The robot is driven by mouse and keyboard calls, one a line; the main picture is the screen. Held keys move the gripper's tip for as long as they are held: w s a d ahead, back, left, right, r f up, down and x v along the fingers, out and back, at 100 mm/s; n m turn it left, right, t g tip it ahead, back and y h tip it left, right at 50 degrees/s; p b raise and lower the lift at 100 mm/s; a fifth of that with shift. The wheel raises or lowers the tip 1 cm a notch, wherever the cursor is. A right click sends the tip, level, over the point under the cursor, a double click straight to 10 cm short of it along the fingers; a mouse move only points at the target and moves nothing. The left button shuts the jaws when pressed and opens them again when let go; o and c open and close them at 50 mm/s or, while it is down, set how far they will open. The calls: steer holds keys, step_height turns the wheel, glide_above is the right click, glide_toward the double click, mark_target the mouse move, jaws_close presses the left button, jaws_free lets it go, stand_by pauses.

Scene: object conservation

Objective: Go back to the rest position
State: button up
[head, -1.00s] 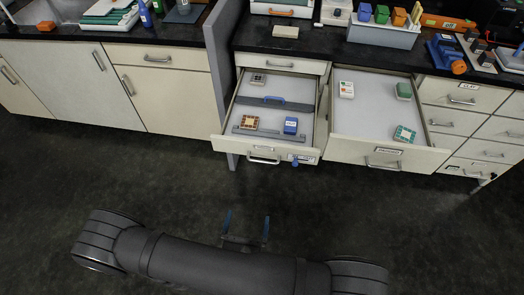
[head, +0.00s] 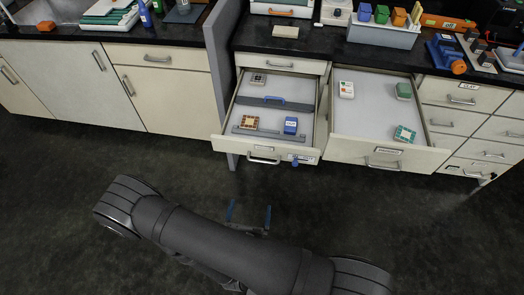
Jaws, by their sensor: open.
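My gripper (head: 249,214) is in the lower middle of the head view. Its two blue fingers stand apart with nothing between them. It is over the dark floor, in front of the open drawers and apart from them. My dark arm crosses the bottom of the view and hides part of the gripper's base.
The right open drawer (head: 350,138) holds a white box (head: 346,90) and green pieces. The dark floor (head: 90,160) between is clear.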

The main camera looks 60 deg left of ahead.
stand_by(0.3)
steer(key=v, duration=1)
stand_by(0.6)
steer(key=x, duration=1)
stand_by(0.4)
stand_by(0.4)
steer(key=shift+v, duration=5.05)
steer(key=shift+x, duration=5)
steer(key=shift+v, duration=4.95)
steer(key=w+d+r+m+t+h, duration=0.2)
steer(key=w+r+m+t+h, duration=0.1)
steer(key=w+m+h, duration=0.8)
steer(key=h, duration=0.5)
steer(key=shift+w+d+r+m, duration=0.2)
steer(key=shift+w+m, duration=0.05)
steer(key=shift+m, duration=0.15)
